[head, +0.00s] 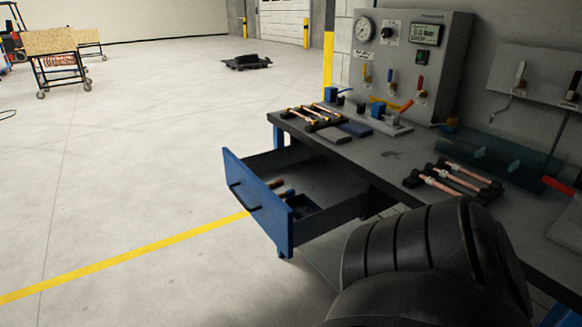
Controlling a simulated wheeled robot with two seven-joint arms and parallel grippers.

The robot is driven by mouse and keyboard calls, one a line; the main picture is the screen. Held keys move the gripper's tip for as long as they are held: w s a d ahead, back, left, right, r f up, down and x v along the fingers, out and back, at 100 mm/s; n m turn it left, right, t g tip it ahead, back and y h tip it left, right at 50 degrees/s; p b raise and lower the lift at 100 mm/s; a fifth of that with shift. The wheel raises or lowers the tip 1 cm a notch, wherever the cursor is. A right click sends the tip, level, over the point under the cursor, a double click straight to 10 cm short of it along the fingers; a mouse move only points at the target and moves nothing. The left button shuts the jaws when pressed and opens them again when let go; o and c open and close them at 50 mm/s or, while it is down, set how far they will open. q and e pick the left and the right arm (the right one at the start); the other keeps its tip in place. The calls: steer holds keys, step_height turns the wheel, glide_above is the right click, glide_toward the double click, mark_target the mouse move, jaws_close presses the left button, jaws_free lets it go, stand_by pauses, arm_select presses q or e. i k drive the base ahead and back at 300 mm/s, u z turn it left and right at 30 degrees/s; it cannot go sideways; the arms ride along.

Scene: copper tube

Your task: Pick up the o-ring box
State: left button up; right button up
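I cannot tell for certain which thing is the o-ring box. A small dark blue open box (303,206) sits inside the pulled-out drawer (258,205), near its front right corner. Its contents are too dark to make out. A flat grey case (335,135) and a flat dark blue case (357,129) lie side by side on the workbench (385,155). A black link of my arm fills the lower right and hides part of the bench front. Neither of my grippers is in view.
Several copper tubes lie on black holders (453,181) at the bench's right and in a rack (313,117) at its far left. A gauge panel (408,65) stands behind. Handled tools (280,189) lie in the drawer. The floor left of the drawer is clear.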

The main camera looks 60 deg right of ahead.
mark_target(303, 206)
steer(key=z, duration=0.75)
steer(key=i, duration=0.8)
steer(key=z, duration=0.95)
